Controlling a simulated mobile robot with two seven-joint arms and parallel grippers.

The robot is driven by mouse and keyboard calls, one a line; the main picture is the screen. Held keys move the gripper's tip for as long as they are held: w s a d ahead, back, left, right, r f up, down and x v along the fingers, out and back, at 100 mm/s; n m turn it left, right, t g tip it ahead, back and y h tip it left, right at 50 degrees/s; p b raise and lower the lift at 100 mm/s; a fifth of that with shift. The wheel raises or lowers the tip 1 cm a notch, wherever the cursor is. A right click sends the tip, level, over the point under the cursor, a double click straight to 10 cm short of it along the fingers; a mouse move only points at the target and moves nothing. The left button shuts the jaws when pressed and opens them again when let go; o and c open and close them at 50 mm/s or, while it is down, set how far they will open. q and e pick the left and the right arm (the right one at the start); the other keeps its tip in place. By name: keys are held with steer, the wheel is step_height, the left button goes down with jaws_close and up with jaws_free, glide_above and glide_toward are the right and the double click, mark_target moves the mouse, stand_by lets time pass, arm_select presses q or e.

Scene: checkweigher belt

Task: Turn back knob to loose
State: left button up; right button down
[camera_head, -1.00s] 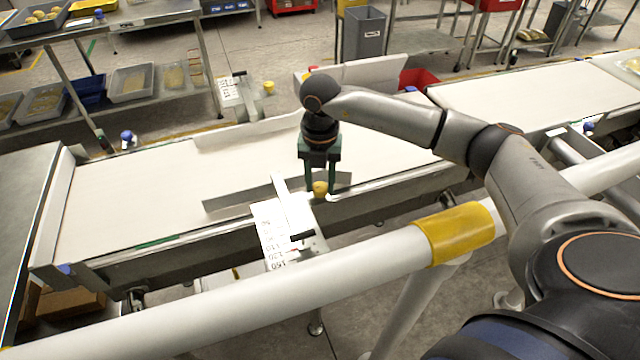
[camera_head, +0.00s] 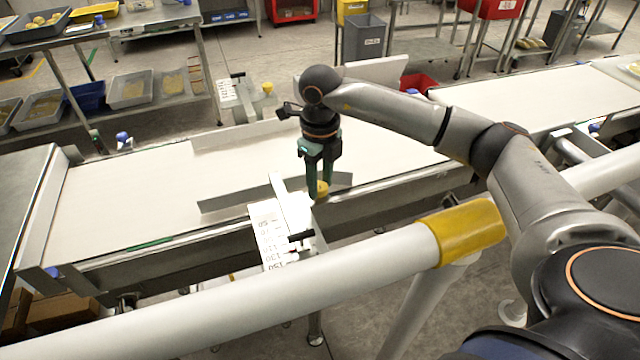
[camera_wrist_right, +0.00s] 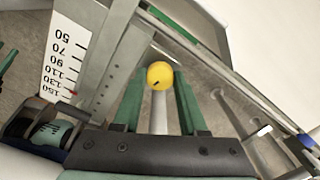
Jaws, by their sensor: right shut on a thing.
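A yellow knob (camera_head: 322,187) sits on the near side of the belt, beside the white scale plate (camera_head: 272,236). My right gripper (camera_head: 318,190) points down with its green fingers shut on this knob. In the right wrist view the round yellow knob (camera_wrist_right: 160,75) shows a dark mark and lies between the two fingers (camera_wrist_right: 157,88). A second yellow knob (camera_head: 267,88) stands on the far side of the belt, by another scale plate (camera_head: 229,91), with nothing touching it. My left gripper is not in view.
A metal guide plate (camera_head: 235,195) stands along the belt (camera_head: 120,195) beside the gripped knob. A thick white rail with a yellow band (camera_head: 462,233) runs across the front, under my right arm. A far guide (camera_head: 240,132) borders the belt's other side.

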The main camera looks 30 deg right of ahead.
mark_target(320, 186)
steer(key=n+b, duration=0.1)
steer(key=n, duration=0.3)
steer(key=shift+n, duration=0.3)
steer(key=shift+n+b, duration=0.75)
steer(key=shift+n, duration=1.55)
steer(key=shift+c, duration=2.2)
jaws_free()
step_height(320, 186, up, 13)
steer(key=shift+f, duration=0.2)
